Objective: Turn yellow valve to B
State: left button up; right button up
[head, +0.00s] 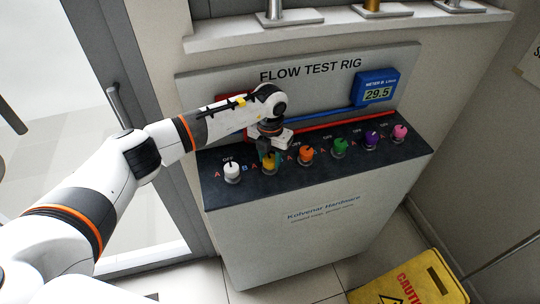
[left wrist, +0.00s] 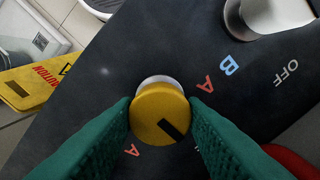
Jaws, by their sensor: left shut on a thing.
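The yellow valve (left wrist: 150,104) is a round knob with a black pointer mark on its top. The mark points to the lower right in the left wrist view, the side where OFF labels lie. My left gripper (left wrist: 161,114) has its green fingers shut on the knob's two sides. In the head view the yellow valve (head: 269,163) is second from the left, partly behind the gripper (head: 268,154). My right gripper is not in view.
A white valve (head: 232,170) stands close on the left and an orange valve (head: 305,153) on the right; green, purple and pink ones follow. The blue meter (head: 377,90) reads 29.5. A yellow caution sign (head: 415,284) stands on the floor at the front right.

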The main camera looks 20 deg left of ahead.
pick_arm(q)
jog(key=shift+f+m+b, duration=0.15)
jog(key=shift+m+b, duration=0.55)
jog(key=shift+b, duration=0.25)
jog(key=m+b, duration=0.6)
jog(key=shift+m+b, duration=1.65)
jog(key=shift+m, duration=0.55)
jog(key=shift+r, duration=0.2)
jog(key=o, duration=1)
